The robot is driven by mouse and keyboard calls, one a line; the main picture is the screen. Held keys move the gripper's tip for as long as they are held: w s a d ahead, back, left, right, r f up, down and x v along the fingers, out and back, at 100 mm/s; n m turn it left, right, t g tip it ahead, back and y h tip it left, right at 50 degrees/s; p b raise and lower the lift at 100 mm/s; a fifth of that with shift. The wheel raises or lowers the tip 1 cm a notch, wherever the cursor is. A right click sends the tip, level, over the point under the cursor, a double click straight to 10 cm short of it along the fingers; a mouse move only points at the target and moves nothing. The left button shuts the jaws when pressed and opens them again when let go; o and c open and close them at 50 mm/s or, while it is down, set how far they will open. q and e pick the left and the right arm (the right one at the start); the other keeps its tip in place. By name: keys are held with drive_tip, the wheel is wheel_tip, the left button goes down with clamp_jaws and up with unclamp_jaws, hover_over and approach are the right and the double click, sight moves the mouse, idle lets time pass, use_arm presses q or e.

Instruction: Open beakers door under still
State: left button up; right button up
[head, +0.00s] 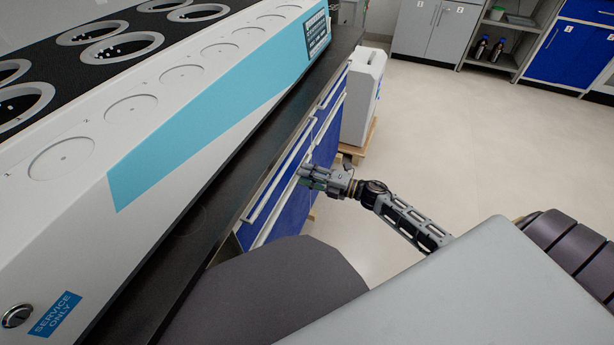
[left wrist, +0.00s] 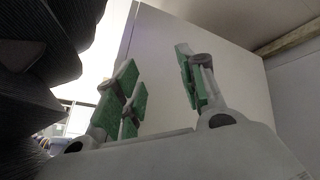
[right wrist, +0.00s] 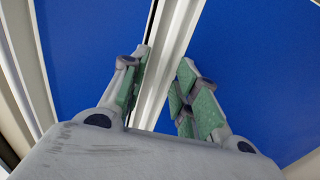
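The still (head: 190,110) is the long white machine with a teal stripe on the dark counter at left in the head view. Under the counter are blue cabinet fronts (head: 293,212) with pale edges and handle strips. My right gripper (head: 306,176) is at these fronts. In the right wrist view its fingers (right wrist: 165,75) stand apart on either side of a white strip (right wrist: 165,45) between blue panels (right wrist: 90,50). I cannot tell whether the pads touch the strip. My left gripper shows only in the left wrist view, open and empty (left wrist: 158,75), before a pale panel (left wrist: 235,85).
A white container (head: 362,95) stands on a wooden pallet (head: 358,145) past the cabinets. Grey cabinets (head: 430,30), a shelf with dark bottles and more blue cabinets (head: 570,60) are at the back. The pale floor (head: 470,140) between is clear.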

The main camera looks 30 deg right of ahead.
clamp_jaws()
idle(0.3)
drive_tip(key=shift+s+d, duration=0.1)
idle(0.4)
